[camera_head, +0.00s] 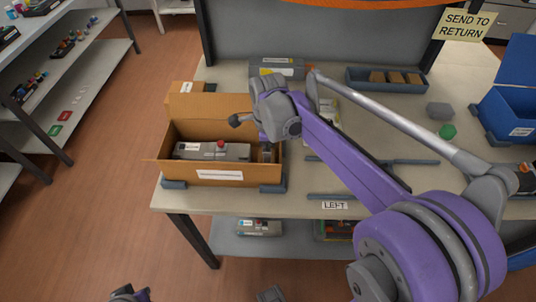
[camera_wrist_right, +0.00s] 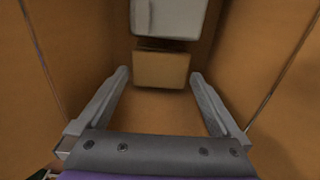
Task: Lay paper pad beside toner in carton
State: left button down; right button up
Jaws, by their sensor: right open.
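The open brown carton (camera_head: 160,140) stands at the table's left front corner. A grey toner cartridge (camera_head: 212,151) with a red knob lies inside; its grey end also shows at the top of the right wrist view (camera_wrist_right: 168,16). A tan block, seemingly the paper pad (camera_wrist_right: 162,68), lies in the carton beside the toner's end. My right gripper (camera_head: 268,152) points down into the carton's right end. In the wrist view its fingers (camera_wrist_right: 160,95) are spread wide, with the pad beyond their tips and not gripped.
A blue-grey tray (camera_head: 356,80) with several tan pads stands at the back. A grey box (camera_head: 277,67) stands behind my arm. Carton walls close in around the gripper.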

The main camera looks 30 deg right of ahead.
notch_tip(320, 180, up, 11)
jog(key=p, duration=0.1)
jog(key=shift+c, duration=0.3)
dwell(1.1)
